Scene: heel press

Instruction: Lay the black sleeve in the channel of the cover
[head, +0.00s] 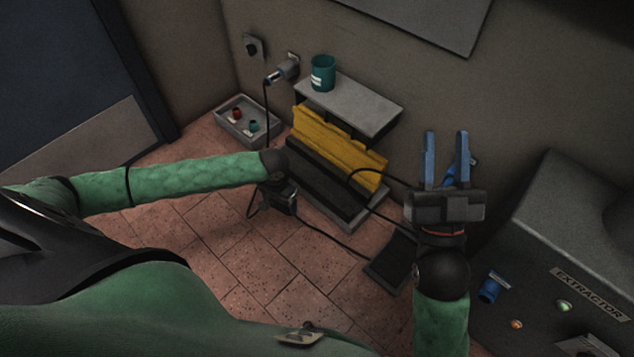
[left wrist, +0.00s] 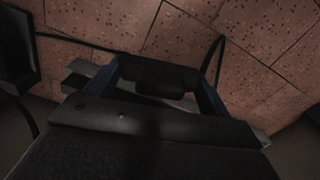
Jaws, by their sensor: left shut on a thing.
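The cover (head: 335,148) stands on the floor by the wall. Its yellow part is raised along the back, with a long dark strip (head: 318,178) in front. My left gripper (head: 280,197) is just left of the cover, apart from it; its fingers hardly show in the head view. In the left wrist view, its blue fingers (left wrist: 162,88) are shut on a dark block, seemingly the black sleeve (left wrist: 165,77). A black cable leaves it on both sides. My right gripper (head: 445,160) is raised right of the cover, open and empty, fingers pointing up the picture.
A grey shelf (head: 352,103) with a teal cup (head: 322,73) is behind the cover. A plug (head: 285,70) is at the wall. A tray (head: 246,120) of small parts lies left. A dark pad (head: 392,262) lies on the floor; the extractor (head: 560,250) stands right.

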